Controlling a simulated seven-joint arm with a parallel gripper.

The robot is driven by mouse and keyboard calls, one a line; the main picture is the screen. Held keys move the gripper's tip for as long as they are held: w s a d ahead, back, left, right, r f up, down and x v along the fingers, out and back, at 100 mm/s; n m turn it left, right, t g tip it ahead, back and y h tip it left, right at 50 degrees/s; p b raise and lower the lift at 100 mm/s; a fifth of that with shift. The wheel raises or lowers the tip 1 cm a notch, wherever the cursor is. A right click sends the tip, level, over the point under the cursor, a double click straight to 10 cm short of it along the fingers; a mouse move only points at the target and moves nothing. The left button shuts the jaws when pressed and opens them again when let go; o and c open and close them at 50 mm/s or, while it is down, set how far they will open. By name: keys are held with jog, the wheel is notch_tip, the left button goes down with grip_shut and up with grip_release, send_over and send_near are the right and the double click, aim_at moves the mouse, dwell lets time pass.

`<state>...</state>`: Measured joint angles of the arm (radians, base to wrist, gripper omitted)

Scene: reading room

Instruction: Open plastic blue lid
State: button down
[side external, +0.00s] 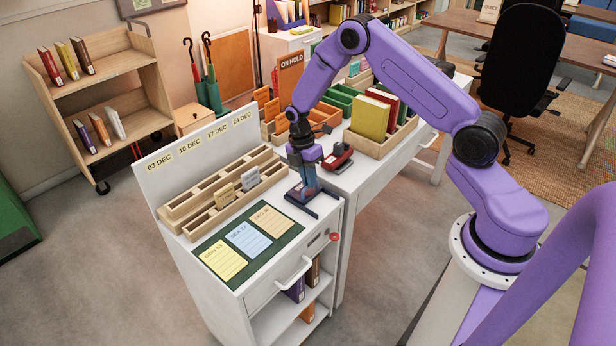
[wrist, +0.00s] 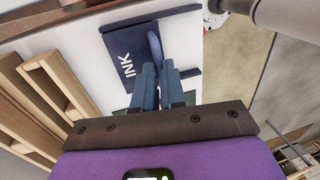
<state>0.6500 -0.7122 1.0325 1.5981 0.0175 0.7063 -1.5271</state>
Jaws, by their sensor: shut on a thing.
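A dark blue plastic lid marked INK (wrist: 121,55) lies at the upper left of my fingers in the wrist view. A rounded blue upright piece (wrist: 154,42) rises at its right edge. My gripper (wrist: 160,70) is shut on this piece, with both blue fingers close together. In the side view, my gripper (side external: 307,187) points down at the dark blue ink pad (side external: 323,209) on the white cart top. The fingers hide part of the pad. I cannot tell how far the lid is raised.
On the white cart (side external: 236,282), a wooden card rack (side external: 196,209) stands left of the pad and a green mat with cards (side external: 292,236) lies in front. A red stamp-like object (side external: 338,157) sits close behind on the adjoining desk, near book and card trays.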

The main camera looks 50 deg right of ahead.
jog(key=shift+s, duration=3.5)
jog(key=c, duration=1.2)
grip_release()
jog(key=w+r, duration=0.1)
jog(key=r, duration=0.7)
jog(key=w+r, duration=0.2)
jog(key=r, duration=0.7)
jog(key=shift+w, duration=0.25)
